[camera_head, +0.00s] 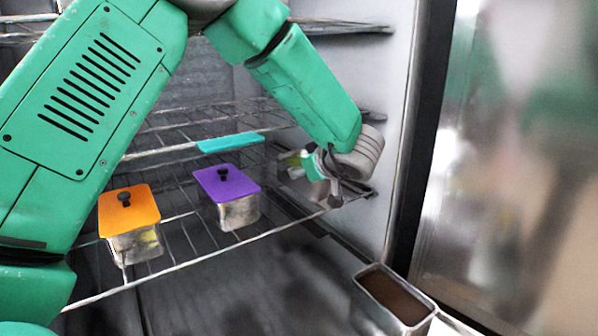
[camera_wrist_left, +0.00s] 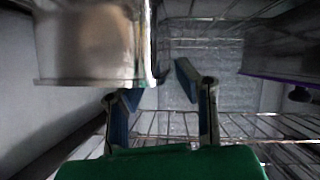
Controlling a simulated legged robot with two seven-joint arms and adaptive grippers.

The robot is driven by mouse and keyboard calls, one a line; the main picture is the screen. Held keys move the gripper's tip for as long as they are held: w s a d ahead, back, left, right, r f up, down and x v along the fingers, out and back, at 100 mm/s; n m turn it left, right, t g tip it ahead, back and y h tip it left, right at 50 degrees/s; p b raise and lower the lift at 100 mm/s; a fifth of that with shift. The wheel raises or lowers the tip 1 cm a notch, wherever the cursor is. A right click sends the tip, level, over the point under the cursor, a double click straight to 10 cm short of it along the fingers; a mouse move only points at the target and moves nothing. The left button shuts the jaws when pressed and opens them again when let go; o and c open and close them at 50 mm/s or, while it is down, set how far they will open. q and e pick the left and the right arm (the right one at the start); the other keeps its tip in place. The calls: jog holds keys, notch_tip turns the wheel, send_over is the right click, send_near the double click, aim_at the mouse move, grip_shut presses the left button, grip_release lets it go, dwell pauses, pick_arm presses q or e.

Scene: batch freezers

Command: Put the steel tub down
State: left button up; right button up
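A steel tub (camera_wrist_left: 92,42) fills the upper left of the left wrist view, very close; its rim edge runs along its lower side there. My left gripper (camera_wrist_left: 160,88) has its two blue-padded fingers apart, with a visible gap between them. The near finger is beside the tub's edge; I cannot tell whether it touches. In the head view my left gripper (camera_head: 325,182) is at the right end of the wire shelf (camera_head: 185,262), near the side wall. The tub at it is mostly hidden there. My right gripper is not in view.
On the shelf stand an orange-lidded tub (camera_head: 130,212) and a purple-lidded tub (camera_head: 227,186). A flat teal piece (camera_head: 230,142) lies farther back. A brown-filled steel tub (camera_head: 428,304) is outside at lower right. The freezer's right wall (camera_head: 375,95) is close to my gripper.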

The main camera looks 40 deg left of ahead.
pick_arm(q)
jog(key=b+v, duration=0.1)
jog(key=v, duration=0.9)
jog(key=shift+s, duration=0.15)
